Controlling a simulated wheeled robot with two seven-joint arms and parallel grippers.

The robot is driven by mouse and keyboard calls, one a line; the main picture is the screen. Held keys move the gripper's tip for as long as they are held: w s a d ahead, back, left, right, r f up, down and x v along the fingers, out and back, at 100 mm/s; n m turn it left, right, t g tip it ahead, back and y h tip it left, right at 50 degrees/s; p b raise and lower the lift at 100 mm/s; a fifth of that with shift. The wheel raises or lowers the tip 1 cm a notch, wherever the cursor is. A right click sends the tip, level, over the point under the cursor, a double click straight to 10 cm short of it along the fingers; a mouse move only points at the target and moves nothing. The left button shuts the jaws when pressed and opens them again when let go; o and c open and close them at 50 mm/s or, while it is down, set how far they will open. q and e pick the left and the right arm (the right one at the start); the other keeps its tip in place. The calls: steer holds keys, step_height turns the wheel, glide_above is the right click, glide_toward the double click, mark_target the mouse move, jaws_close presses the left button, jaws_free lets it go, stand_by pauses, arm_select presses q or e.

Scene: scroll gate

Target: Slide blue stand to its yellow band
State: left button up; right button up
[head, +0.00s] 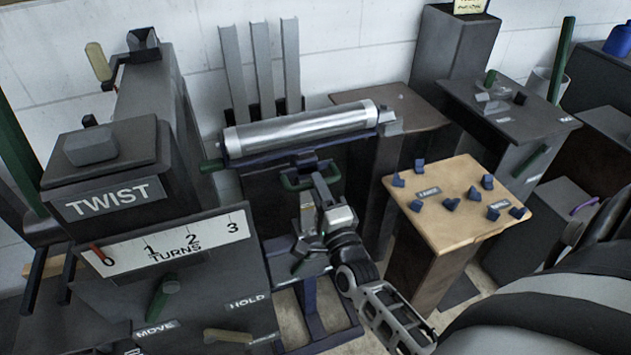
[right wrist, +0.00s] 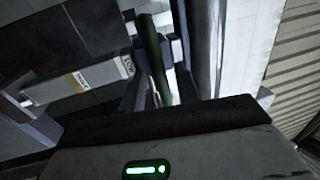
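The blue stand (head: 312,302) is a dark blue frame on the floor in the middle of the head view. It carries a long silver roller (head: 300,129) and a green handle (head: 298,183) at the front. My right gripper (head: 316,182) is at this handle. In the right wrist view a dark green bar (right wrist: 155,65) stands between the fingers; whether they press on it is unclear. A pale strip (right wrist: 85,82) there bears a small yellow mark (right wrist: 78,80); I cannot tell if it is the yellow band. My left gripper is out of view.
A dark TWIST box (head: 105,170) with a turns scale (head: 165,242) stands close on the left. A tan-topped table (head: 445,225) with several small blue pieces stands to the right. Dark pedestals (head: 500,110) fill the back right. A white wall (head: 350,45) is behind.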

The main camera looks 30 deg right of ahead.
steer(key=shift+x, duration=1)
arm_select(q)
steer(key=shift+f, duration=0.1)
arm_select(e)
jaws_close()
arm_select(q)
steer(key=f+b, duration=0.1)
steer(key=b, duration=0.2)
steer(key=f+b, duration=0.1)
steer(key=b, duration=0.2)
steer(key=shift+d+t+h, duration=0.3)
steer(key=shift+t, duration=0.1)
arm_select(e)
step_height(320, 180, down, 8)
steer(key=shift+r, duration=0.2)
jaws_free()
